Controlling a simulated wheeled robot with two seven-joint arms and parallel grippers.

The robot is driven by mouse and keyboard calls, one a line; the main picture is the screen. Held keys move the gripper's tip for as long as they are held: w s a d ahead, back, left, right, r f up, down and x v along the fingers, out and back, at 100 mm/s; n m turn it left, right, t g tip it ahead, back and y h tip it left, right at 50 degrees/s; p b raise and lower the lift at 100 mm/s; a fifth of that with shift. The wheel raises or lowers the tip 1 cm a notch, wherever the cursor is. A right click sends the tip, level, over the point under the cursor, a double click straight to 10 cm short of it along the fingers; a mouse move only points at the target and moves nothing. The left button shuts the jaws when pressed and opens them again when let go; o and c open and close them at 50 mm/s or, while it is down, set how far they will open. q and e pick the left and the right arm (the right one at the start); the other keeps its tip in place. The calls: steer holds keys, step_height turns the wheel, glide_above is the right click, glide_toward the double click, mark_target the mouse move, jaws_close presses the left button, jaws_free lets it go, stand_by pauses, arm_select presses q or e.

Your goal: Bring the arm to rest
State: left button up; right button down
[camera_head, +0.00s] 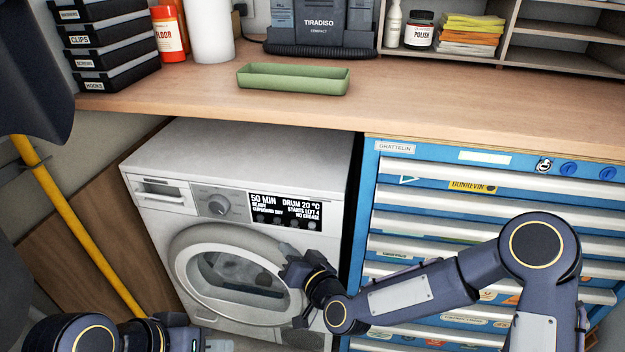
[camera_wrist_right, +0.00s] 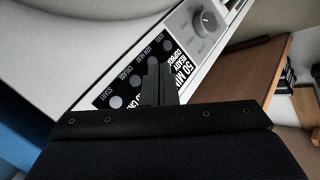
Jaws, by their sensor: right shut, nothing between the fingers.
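My right gripper (camera_head: 284,250) is in front of the white dryer (camera_head: 165,235), just below its control panel and beside the round door. In the right wrist view my right gripper (camera_wrist_right: 154,66) is shut with nothing between its fingers, and the fingertips overlap the dark display (camera_wrist_right: 130,80). I cannot tell whether they touch it. My right arm (camera_head: 420,290) is bent across the blue tool chest. My left arm (camera_head: 75,335) is at the bottom left, and my left gripper (camera_head: 185,340) is partly cut off by the frame edge, its fingers unclear.
The blue tool chest (camera_head: 367,190) with several stickered drawers stands right of the dryer. Above is a wooden worktop (camera_head: 440,105) with a green tray (camera_head: 292,80), stacked black boxes (camera_head: 110,50) and a shelf unit (camera_head: 545,40). A yellow pole (camera_head: 75,220) leans at left.

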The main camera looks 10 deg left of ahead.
steer(key=s+d+r+n+g+h, duration=0.1)
steer(key=s+d+r+g+h, duration=0.15)
steer(key=d, duration=0.85)
steer(key=s+d+r+g+h, duration=0.1)
steer(key=s+d+r+h, duration=0.25)
steer(key=d, duration=0.75)
steer(key=s+d+m+g+h, duration=0.1)
steer(key=s+d+m, duration=0.1)
steer(key=s+d, duration=0.6)
steer(key=s+d+m+g, duration=0.2)
steer(key=s+d, duration=0.2)
steer(key=s, duration=0.7)
step_height(320, 180, up, 19)
steer(key=p, duration=1.8)
steer(key=shift+s+d+f, duration=0.15)
steer(key=shift+s, duration=0.25)
